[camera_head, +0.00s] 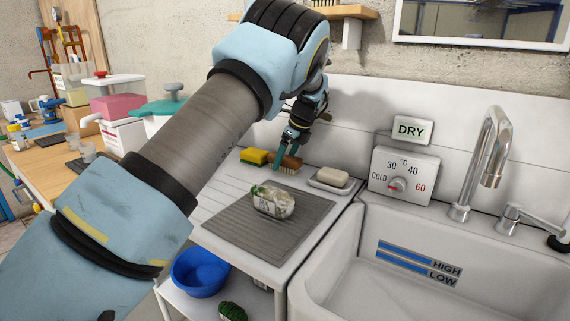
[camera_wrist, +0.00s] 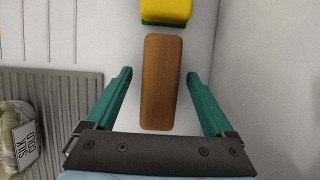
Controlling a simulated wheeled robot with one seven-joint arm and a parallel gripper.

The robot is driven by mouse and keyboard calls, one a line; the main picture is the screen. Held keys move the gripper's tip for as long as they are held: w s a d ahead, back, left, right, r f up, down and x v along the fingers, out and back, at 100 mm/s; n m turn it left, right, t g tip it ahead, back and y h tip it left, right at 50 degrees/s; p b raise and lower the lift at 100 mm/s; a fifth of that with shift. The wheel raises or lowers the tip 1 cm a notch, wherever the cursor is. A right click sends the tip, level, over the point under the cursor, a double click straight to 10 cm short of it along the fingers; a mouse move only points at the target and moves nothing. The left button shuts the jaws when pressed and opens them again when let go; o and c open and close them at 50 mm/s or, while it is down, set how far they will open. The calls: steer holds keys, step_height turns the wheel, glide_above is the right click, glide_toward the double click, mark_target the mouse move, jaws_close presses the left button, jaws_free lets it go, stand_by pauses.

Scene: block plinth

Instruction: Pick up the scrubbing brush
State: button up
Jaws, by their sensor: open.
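The scrubbing brush (camera_head: 289,165) has a brown wooden back and lies on the white counter against the back wall, between a yellow sponge and a soap dish. In the wrist view its wooden back (camera_wrist: 160,85) shows from above, lengthwise between my two green fingers. My gripper (camera_head: 288,157) is open, and in the wrist view its fingertips (camera_wrist: 158,74) stand apart on either side of the brush, with a gap on each side. I cannot tell how far the fingertips are above the counter. The bristles are hidden in the wrist view.
A yellow sponge with a green base (camera_head: 254,157) lies close to one end of the brush. A soap dish with a bar (camera_head: 331,181) is to its right. A labelled package (camera_head: 272,201) rests on the grey ribbed mat (camera_head: 236,229). The sink (camera_head: 350,278) is at the right.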

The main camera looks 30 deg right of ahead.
mark_target(285, 156)
steer(key=shift+f, duration=0.25)
stand_by(0.3)
jaws_close()
stand_by(0.6)
steer(key=shift+r, duration=0.1)
steer(key=shift+r+b, duration=0.1)
steer(key=shift+b, duration=0.2)
step_height(285, 156, up, 10)
steer(key=shift+r+b, duration=0.1)
steer(key=shift+b, duration=0.2)
steer(key=c, duration=0.6)
jaws_free()
steer(key=shift+c, duration=0.2)
steer(key=c, duration=0.6)
